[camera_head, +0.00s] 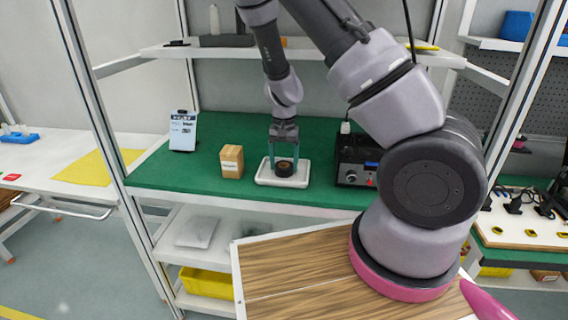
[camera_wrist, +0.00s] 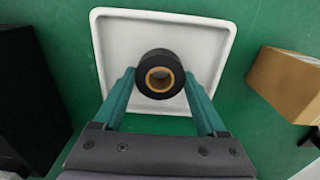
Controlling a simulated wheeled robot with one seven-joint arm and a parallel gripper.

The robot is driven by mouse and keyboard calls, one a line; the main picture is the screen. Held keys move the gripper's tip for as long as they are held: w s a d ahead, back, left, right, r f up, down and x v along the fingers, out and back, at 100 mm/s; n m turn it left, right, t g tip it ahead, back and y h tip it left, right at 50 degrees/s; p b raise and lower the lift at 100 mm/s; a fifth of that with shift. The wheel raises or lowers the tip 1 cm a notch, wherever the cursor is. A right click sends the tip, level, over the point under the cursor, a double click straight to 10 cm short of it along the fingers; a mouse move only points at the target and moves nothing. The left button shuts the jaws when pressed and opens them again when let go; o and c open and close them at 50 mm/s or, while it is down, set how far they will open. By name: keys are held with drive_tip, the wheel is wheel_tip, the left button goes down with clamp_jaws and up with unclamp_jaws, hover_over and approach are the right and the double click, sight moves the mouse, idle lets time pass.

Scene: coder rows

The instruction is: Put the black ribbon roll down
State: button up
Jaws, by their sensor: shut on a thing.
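The black ribbon roll (camera_head: 285,168) has a tan core and is over the white tray (camera_head: 262,180) on the green bench top. In the wrist view the roll (camera_wrist: 160,58) sits between the fingertips of my gripper (camera_wrist: 160,82), with the tray (camera_wrist: 112,40) behind it. In the head view my gripper (camera_head: 284,160) points straight down, its teal fingers on either side of the roll. It is shut on the roll. I cannot tell whether the roll touches the tray floor.
A small cardboard box (camera_head: 231,161) stands left of the tray, and a black device (camera_head: 355,160) stands to its right. A white sign with print (camera_head: 183,131) is at the back left. A shelf (camera_head: 220,53) runs above the bench. Green surface is clear behind the tray.

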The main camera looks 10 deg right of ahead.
drive_tip(key=o, duration=1.5)
drive_tip(key=shift+f, duration=0.1)
wheel_tip(320, 180, up, 12)
drive_tip(key=shift+r, duration=0.1)
